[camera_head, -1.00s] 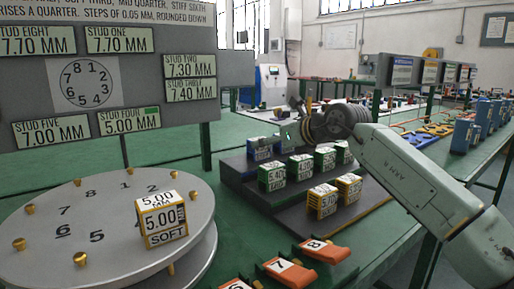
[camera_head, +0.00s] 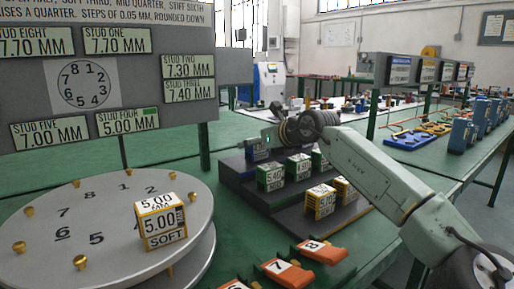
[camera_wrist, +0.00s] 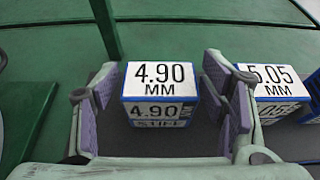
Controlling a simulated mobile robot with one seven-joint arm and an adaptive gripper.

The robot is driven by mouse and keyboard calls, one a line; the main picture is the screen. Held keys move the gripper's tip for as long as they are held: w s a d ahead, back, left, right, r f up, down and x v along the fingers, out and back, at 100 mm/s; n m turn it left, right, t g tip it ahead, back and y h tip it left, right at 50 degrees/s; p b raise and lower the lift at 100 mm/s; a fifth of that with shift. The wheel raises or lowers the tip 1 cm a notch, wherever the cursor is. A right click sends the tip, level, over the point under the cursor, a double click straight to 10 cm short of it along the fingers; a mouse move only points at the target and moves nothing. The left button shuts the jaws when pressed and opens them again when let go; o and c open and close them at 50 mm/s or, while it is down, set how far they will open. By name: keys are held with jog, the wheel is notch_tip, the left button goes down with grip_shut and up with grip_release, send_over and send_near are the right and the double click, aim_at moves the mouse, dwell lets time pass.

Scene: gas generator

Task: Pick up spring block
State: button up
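A blue-edged spring block (camera_wrist: 160,80) marked 4.90 MM, with STIFF on its front face, is centred in the wrist view. My gripper (camera_wrist: 162,85) is open, with one purple-padded finger on each side of this block. I cannot tell how far down the fingers reach beside it. In the head view my gripper (camera_head: 277,137) is over the back step of the block rack, hiding part of the blue blocks there. A second blue-edged block (camera_wrist: 275,82) marked 5.05 MM stands just right of the right finger.
Green-edged blocks (camera_head: 298,168) and yellow-edged blocks (camera_head: 320,201) stand on the lower steps of the rack. A yellow block (camera_head: 161,222) marked 5.00 SOFT sits on the round numbered plate (camera_head: 100,265). Orange numbered pieces (camera_head: 322,252) lie in front.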

jog(key=c, duration=1.2)
jog(key=shift+r, duration=0.15)
